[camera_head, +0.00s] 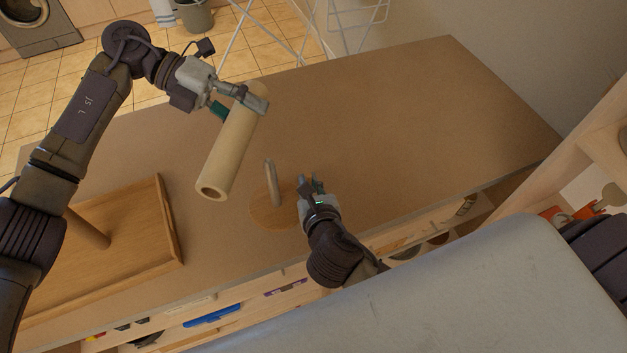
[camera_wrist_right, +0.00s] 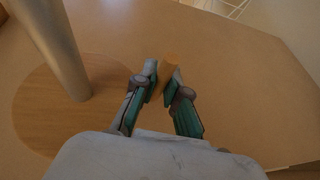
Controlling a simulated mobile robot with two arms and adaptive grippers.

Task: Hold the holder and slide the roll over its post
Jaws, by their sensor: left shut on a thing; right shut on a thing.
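The roll (camera_head: 228,155), a long beige tube, is held tilted above the table. Its hollow lower end is left of the holder's post and apart from it. My left gripper (camera_head: 238,103) is shut on the roll's upper end. The holder has a round wooden base (camera_head: 262,212) lying flat on the table and an upright pale post (camera_head: 272,185). In the right wrist view, the post (camera_wrist_right: 52,45) and base (camera_wrist_right: 35,115) are at left. My right gripper (camera_head: 310,187) is low at the base's right edge, shut on the holder; the exact contact is partly hidden by the fingers (camera_wrist_right: 161,82).
A wooden tray (camera_head: 165,215) with a thick peg (camera_head: 88,228) is on the table at left. The brown tabletop (camera_head: 400,110) is clear behind and to the right. Shelves with small items sit below the front edge. A drying rack (camera_head: 345,20) stands beyond the table.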

